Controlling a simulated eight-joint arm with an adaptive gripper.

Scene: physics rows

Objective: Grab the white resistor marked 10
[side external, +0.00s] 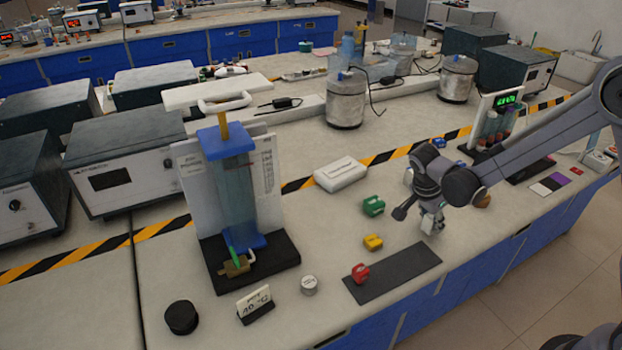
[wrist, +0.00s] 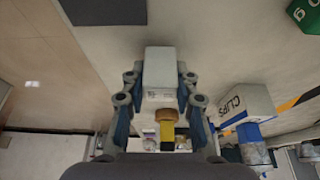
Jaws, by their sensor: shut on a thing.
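My gripper (side external: 433,220) is low over the bench, right of the coloured blocks. In the wrist view my gripper (wrist: 160,97) has its fingers closed on both sides of a white block, the white resistor (wrist: 160,62). Small dark print shows on the block's near face, but I cannot read it. In the side view the block is mostly hidden by the fingers, and I cannot tell whether it is clear of the bench.
A green block (side external: 373,205), a yellow block (side external: 373,242) and a red block (side external: 361,272) are left of my gripper. The red one is at the dark mat (side external: 405,270). A white box (side external: 341,173) stands behind. The bench's front edge is close.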

